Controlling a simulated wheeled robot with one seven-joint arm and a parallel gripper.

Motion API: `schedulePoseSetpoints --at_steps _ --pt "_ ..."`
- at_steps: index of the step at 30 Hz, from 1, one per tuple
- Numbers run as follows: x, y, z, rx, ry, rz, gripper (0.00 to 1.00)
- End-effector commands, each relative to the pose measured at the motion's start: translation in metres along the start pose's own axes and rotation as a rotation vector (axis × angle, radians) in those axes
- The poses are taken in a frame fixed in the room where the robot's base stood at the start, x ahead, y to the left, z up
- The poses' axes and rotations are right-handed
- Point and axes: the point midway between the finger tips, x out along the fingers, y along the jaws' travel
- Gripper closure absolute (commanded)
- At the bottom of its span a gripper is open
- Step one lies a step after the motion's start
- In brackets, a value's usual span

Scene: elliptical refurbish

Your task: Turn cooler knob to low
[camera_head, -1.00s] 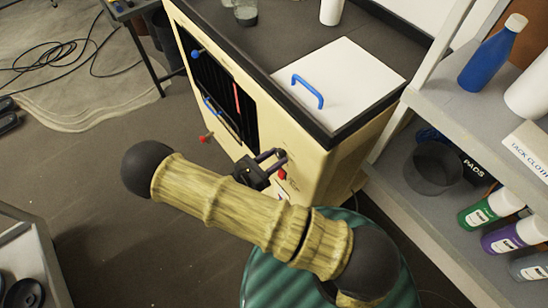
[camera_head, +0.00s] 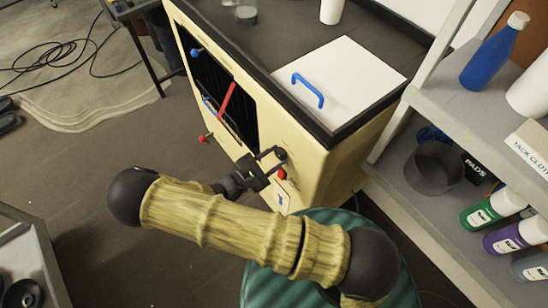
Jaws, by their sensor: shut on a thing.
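The cooler (camera_head: 317,165) is a cream cabinet with a dark top, and I take it for the task's cooler. A red knob (camera_head: 281,175) sits on its front near the right corner. My gripper (camera_head: 276,160) is at this knob, its dark fingers reaching to the front face. It appears shut on the knob, but the fingers hide part of it and the exact grip is hard to see. A small label (camera_head: 281,199) shows below the knob; its marks are too small to read. Another red knob (camera_head: 203,138) and a blue knob (camera_head: 195,52) sit farther left.
A red bar (camera_head: 228,101) slants across the cabinet's dark opening. A white lid (camera_head: 350,75) with a blue handle (camera_head: 308,90) is on top. A shelf (camera_head: 428,215) with bottles stands close on the right. Open floor (camera_head: 105,150) lies to the left.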

Motion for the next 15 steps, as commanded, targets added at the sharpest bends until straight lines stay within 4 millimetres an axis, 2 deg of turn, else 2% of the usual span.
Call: schedulePoseSetpoints --at_steps 6,15 --pt "-0.0006 0.0004 -0.0003 0.118 0.001 0.002 0.85" --pt "-0.0004 0.0003 -0.0003 0.176 0.001 0.000 0.85"
